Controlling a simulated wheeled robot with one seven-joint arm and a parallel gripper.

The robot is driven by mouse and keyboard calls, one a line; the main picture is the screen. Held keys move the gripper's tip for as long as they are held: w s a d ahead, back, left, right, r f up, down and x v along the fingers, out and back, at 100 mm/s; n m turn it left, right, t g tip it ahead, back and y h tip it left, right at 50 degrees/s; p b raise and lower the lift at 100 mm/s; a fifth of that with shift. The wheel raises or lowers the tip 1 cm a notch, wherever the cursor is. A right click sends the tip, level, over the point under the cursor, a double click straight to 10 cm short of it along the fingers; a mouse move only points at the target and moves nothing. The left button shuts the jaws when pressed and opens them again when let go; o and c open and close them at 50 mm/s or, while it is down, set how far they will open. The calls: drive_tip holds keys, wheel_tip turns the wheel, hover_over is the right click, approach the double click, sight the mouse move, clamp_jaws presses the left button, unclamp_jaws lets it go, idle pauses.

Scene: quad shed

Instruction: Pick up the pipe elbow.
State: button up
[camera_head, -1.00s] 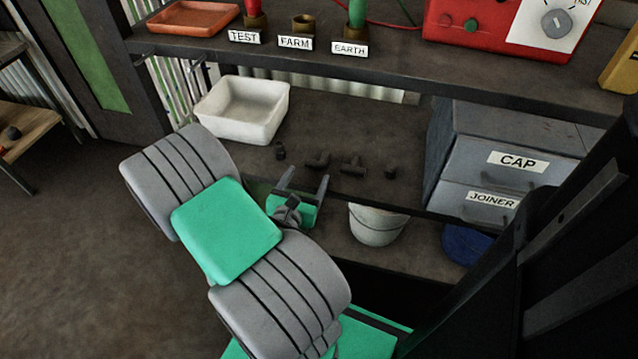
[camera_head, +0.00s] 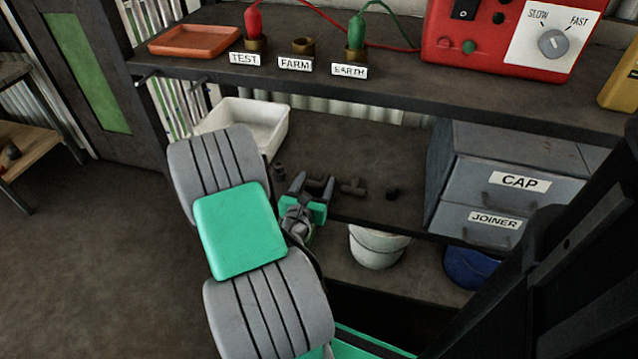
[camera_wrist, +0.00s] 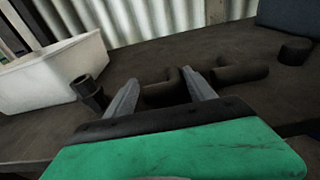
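The dark pipe elbow (camera_head: 318,183) lies on the middle shelf, between a short upright fitting (camera_head: 279,170) and a tee-shaped fitting (camera_head: 353,187). My gripper (camera_head: 312,187) is open at the shelf's front and partly covers the elbow in the head view. In the wrist view the elbow (camera_wrist: 163,91) shows between the two spread fingers of my gripper (camera_wrist: 160,77), just beyond them. Its lower part is hidden behind the gripper body. I cannot tell whether a finger touches it.
The tee (camera_wrist: 240,72) lies close to the right finger, and the upright fitting (camera_wrist: 88,91) stands left. A round dark fitting (camera_head: 392,193) is farther right. A white tub (camera_head: 262,123) and grey drawers (camera_head: 510,155) flank the shelf. The upper shelf (camera_head: 400,97) overhangs it.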

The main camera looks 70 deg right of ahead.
drive_tip(key=c, duration=0.8)
